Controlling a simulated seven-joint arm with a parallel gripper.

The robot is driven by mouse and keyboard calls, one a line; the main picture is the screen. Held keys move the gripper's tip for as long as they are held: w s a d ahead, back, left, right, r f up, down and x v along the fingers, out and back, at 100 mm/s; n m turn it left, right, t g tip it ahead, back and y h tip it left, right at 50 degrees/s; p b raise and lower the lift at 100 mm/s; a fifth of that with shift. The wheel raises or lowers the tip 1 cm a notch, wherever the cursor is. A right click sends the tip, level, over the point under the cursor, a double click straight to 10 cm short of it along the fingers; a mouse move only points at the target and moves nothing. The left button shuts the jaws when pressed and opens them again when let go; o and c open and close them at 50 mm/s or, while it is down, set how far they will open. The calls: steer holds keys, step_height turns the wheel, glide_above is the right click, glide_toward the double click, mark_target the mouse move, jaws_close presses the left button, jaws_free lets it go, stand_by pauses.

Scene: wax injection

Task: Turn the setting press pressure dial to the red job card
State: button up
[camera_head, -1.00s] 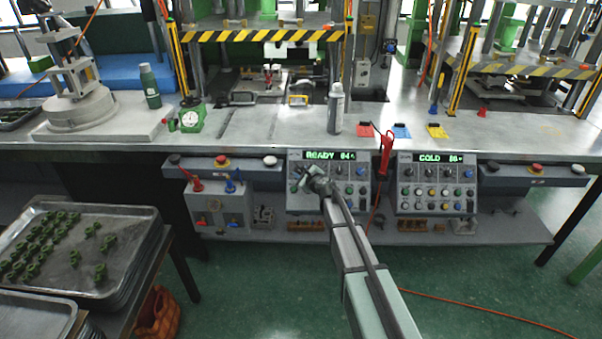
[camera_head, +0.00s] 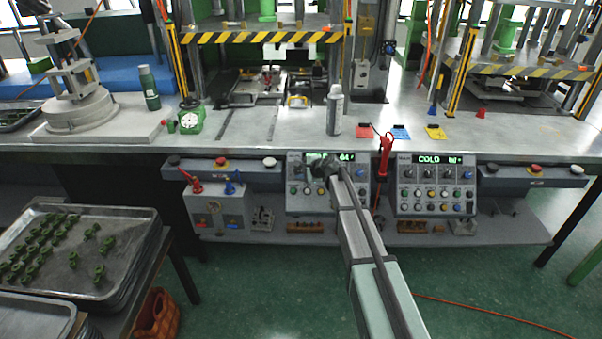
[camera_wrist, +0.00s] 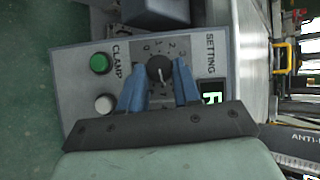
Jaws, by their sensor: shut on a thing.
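The pressure dial (camera_wrist: 159,69) is a round black knob with a white line and a numbered scale, in the wrist view beside the word SETTING. My gripper (camera_wrist: 156,80) has its two blue fingers closed on the knob's sides. Which number the white line marks is too small to tell. In the head view my gripper (camera_head: 318,168) is at the upper part of the left control panel (camera_head: 294,204), and my arm hides the dial. The red job card (camera_head: 364,131) lies on the bench above that panel, at the left of a row of cards.
A blue card (camera_head: 400,133) and a yellow card (camera_head: 436,132) lie right of the red one. A green display (camera_wrist: 212,97) is close to the fingers. A red-handled tool (camera_head: 385,155) hangs right of the panel. A second panel (camera_head: 437,184) reads COLD.

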steer(key=n, duration=0.1)
steer(key=n+g, duration=0.1)
steer(key=n+g+h, duration=0.1)
steer(key=shift+w+a+r, duration=0.1)
steer(key=shift+w+r, duration=0.15)
steer(key=shift+w, duration=0.05)
steer(key=n+h, duration=0.1)
steer(key=n, duration=0.1)
steer(key=n+g, duration=0.1)
steer(key=n, duration=0.1)
steer(key=shift+w+a+r+g+h, duration=0.2)
steer(key=shift+g+h, duration=0.1)
steer(key=shift+h, duration=0.1)
steer(key=n, duration=0.1)
steer(key=n+h, duration=0.1)
steer(key=n+g+h, duration=0.1)
steer(key=shift+a+r+n, duration=0.1)
steer(key=shift+a+n, duration=0.15)
steer(key=shift+n, duration=0.05)
steer(key=shift+a+n+h, duration=0.2)
steer(key=shift+n+h, duration=0.7)
steer(key=shift+n, duration=0.3)
steer(key=o, duration=1.1)
steer(key=shift+c, duration=0.2)
steer(key=shift+r, duration=0.1)
